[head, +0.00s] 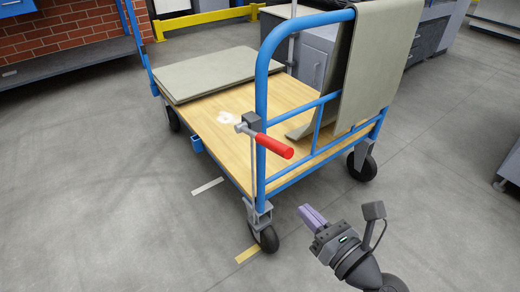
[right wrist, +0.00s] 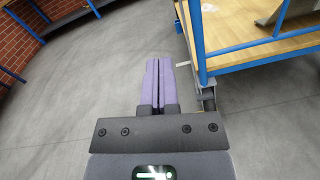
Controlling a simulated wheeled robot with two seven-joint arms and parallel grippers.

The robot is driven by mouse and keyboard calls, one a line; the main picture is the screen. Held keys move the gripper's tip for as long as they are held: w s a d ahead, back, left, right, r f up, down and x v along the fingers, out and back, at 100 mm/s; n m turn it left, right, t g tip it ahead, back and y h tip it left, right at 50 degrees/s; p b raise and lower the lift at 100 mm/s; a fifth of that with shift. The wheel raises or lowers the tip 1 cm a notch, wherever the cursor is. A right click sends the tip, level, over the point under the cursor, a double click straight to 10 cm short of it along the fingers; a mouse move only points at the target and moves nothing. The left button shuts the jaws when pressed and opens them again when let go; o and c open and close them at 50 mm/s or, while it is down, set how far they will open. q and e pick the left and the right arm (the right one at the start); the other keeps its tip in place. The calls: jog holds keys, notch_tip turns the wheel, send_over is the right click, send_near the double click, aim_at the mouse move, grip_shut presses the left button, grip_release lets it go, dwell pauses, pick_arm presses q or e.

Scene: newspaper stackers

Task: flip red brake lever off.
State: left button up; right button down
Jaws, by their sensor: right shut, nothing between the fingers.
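The red brake lever (head: 274,146) is a red grip on a grey bracket at the near corner post of the blue cart. It points to the right and slightly down in the head view. A thin rod runs down from the bracket toward the near caster (head: 264,236). My right gripper (head: 305,209) has purple fingers, shut with nothing between them. It is below and to the right of the lever, apart from it. In the right wrist view the shut fingers (right wrist: 158,80) are left of the cart's blue post; the red grip does not show there. My left gripper is not in view.
The blue cart has a wooden deck (head: 225,132) with grey sheets (head: 220,74) on it. A grey sheet (head: 375,60) hangs over its handle rail. Open grey floor (head: 120,200) lies left and in front. Grey cabinets and a brick wall stand behind.

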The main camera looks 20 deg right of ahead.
jog(key=p, duration=0.4)
send_near(262, 139)
jog(key=w+a+f, duration=0.1)
jog(key=w+f, duration=0.2)
jog(key=w, duration=0.2)
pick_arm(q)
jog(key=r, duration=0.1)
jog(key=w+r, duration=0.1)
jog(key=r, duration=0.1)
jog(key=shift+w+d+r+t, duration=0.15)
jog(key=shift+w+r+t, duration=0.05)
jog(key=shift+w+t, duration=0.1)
pick_arm(e)
jog(key=shift+s+r, duration=0.1)
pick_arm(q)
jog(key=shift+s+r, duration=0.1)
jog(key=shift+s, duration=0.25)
